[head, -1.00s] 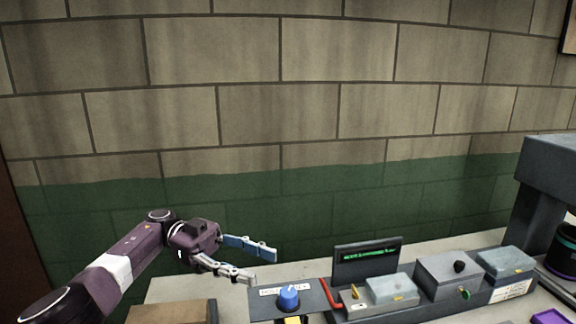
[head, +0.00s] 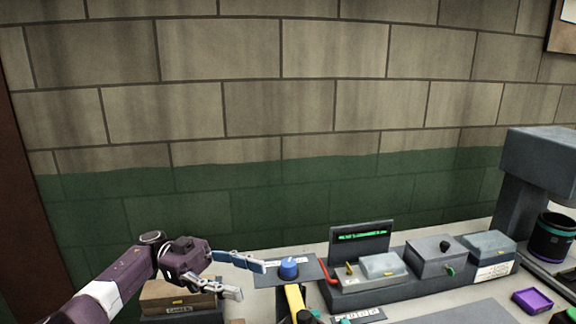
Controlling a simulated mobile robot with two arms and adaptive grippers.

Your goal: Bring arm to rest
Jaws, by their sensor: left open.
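My left arm, purple with a white band, comes in from the lower left in the head view. Its gripper (head: 253,281) is open, with two blue-grey fingers spread apart and nothing visible between them. The fingers point right, towards a blue knob (head: 289,268) on a dark panel. The upper fingertip appears close to the panel's left edge in the picture; whether it touches cannot be told. My right gripper is not in view.
A brown box (head: 165,303) lies behind and below the left gripper. A yellow part (head: 294,299) stands below the knob. A display (head: 360,240), grey boxes (head: 432,258), a dark press-like stand (head: 545,150) and a purple tray (head: 532,301) are to the right.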

